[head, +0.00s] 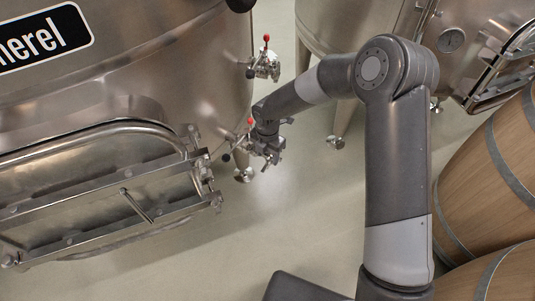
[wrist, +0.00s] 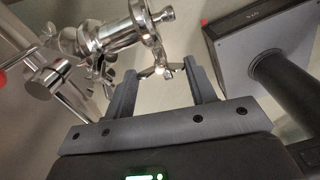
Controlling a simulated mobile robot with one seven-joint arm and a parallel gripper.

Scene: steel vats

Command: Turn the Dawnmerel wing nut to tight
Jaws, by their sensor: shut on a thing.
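The vat (head: 160,80) at the left of the head view is polished steel; its cut-off label (head: 40,37) ends in "nerel". My gripper (head: 268,153) is low beside its right side, by a valve with a red-tipped handle (head: 249,122). In the wrist view my gripper (wrist: 163,62) has its dark fingers on either side of a small steel wing nut (wrist: 160,71) and is shut on it. The nut sits at the clamp ring (wrist: 150,28) of a steel pipe fitting (wrist: 112,36). How far it is turned I cannot tell.
Another red-tipped valve (head: 265,65) sits higher on the vat. The vat's hatch with its bars (head: 110,190) juts out at left. More wing nuts (wrist: 45,70) show left of the fingers. Wooden barrels (head: 475,170) stand at right. Open floor (head: 290,220) lies between.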

